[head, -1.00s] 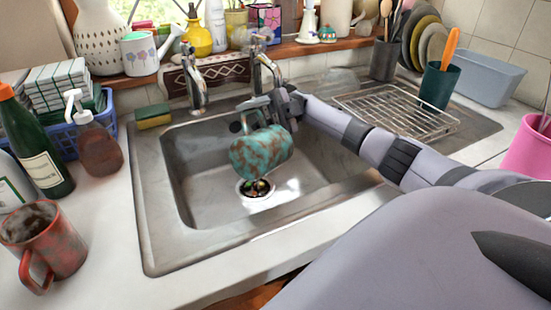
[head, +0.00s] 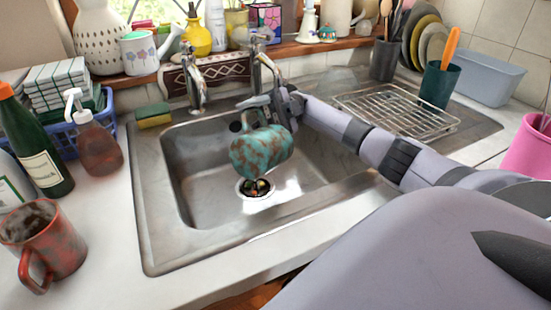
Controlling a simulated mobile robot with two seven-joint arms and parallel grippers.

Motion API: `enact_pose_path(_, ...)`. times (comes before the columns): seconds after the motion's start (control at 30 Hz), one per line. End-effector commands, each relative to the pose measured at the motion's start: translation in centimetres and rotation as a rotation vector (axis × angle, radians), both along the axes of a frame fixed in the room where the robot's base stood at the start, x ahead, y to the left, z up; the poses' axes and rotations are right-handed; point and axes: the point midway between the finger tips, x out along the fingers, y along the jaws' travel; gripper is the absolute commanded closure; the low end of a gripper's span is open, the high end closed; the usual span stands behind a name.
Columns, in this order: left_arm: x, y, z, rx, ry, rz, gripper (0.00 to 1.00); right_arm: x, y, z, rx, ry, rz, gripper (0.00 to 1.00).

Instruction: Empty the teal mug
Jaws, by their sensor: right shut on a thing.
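The teal mug (head: 260,151), mottled with brown, is held tipped on its side over the sink (head: 300,180). My right gripper (head: 270,106) is shut on it at its upper side, near the back of the basin. The mug's mouth seems to face left and down, and its inside is hidden. Small dark, reddish and greenish bits lie at the drain (head: 256,188) below the mug. My left gripper is not in view.
Two taps (head: 192,82) stand behind the basin. A wire rack (head: 398,112) lies on the drainboard at right. A red mug (head: 43,242), a green bottle (head: 38,150), a soap dispenser (head: 95,140) and a sponge (head: 154,116) are at left.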

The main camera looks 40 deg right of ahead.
Motion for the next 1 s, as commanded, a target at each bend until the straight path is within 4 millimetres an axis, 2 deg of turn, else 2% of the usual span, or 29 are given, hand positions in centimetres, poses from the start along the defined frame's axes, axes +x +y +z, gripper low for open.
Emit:
enact_pose_path(0.1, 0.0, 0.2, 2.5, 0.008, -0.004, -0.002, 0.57, -0.4, 1.3, 1.1, -0.153, -0.042, 0.003, 1.0)
enact_pose_path(0.27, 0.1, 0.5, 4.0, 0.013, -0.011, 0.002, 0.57, -0.9, 3.3, -0.6, -0.38, -0.099, 0.002, 1.0)
enact_pose_path(0.37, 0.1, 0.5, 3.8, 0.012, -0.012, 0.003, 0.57, -0.9, 3.5, -1.2, -0.402, -0.103, 0.0, 1.0)
enact_pose_path(0.53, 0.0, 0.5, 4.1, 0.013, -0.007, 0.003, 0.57, -1.0, 3.8, -1.2, -0.434, -0.113, 0.002, 1.0)
enact_pose_path(0.87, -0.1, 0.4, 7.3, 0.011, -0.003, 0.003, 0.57, -1.6, 6.0, -0.1, -0.586, -0.154, 0.003, 1.0)
enact_pose_path(1.0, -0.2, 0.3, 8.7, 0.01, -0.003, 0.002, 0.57, -1.7, 6.7, 0.3, -0.702, -0.184, 0.002, 1.0)
